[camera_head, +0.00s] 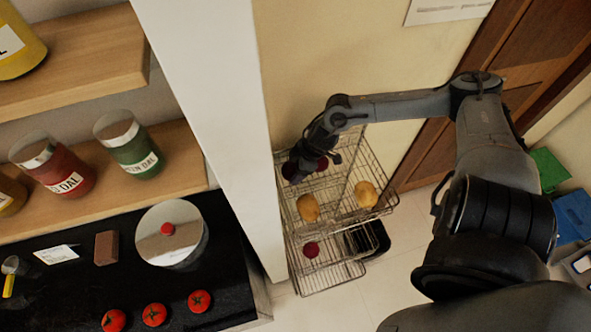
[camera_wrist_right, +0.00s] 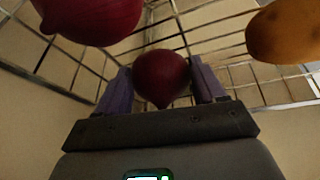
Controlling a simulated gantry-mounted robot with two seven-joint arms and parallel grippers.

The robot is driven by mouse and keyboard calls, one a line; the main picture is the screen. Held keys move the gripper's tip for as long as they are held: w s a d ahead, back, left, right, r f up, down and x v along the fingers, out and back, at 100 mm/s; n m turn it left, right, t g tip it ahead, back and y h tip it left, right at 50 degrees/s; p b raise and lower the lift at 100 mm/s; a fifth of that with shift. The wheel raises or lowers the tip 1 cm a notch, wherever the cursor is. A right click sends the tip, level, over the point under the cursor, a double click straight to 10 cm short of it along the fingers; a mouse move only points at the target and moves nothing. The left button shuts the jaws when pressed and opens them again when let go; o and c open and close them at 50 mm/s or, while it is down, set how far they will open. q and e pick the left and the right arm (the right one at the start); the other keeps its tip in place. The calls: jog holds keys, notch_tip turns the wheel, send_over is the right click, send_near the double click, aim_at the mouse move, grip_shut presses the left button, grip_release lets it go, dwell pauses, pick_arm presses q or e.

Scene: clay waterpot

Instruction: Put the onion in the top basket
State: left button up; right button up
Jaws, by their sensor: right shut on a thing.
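In the right wrist view, a dark red onion (camera_wrist_right: 160,76) sits between the two purple fingers of my right gripper (camera_wrist_right: 161,88), which is shut on it. In the head view, my right gripper (camera_head: 312,162) is over the top basket (camera_head: 345,214) of a wire rack, at its back left part. Dark red shapes show close around the gripper there, and the arm partly hides them. A second onion (camera_wrist_right: 92,16) lies at the upper left of the wrist view, beside the held one. Whether the held onion touches the basket floor is unclear. My left gripper is out of view.
Two potatoes (camera_head: 308,208) (camera_head: 366,194) lie in the top basket. A red onion-like item (camera_head: 311,250) lies in the lower basket. A white wall edge (camera_head: 215,100) stands left of the rack. Shelves with jars and a black counter (camera_head: 75,295) with tomatoes lie farther left.

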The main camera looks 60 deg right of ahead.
jog(key=shift+f, duration=0.2)
jog(key=o, duration=0.8)
jog(key=shift+s+d+r+p, duration=0.2)
jog(key=shift+r+p, duration=0.2)
jog(key=shift+r, duration=0.2)
jog(key=shift+p+v, duration=4.4)
jog(key=shift+v, duration=1)
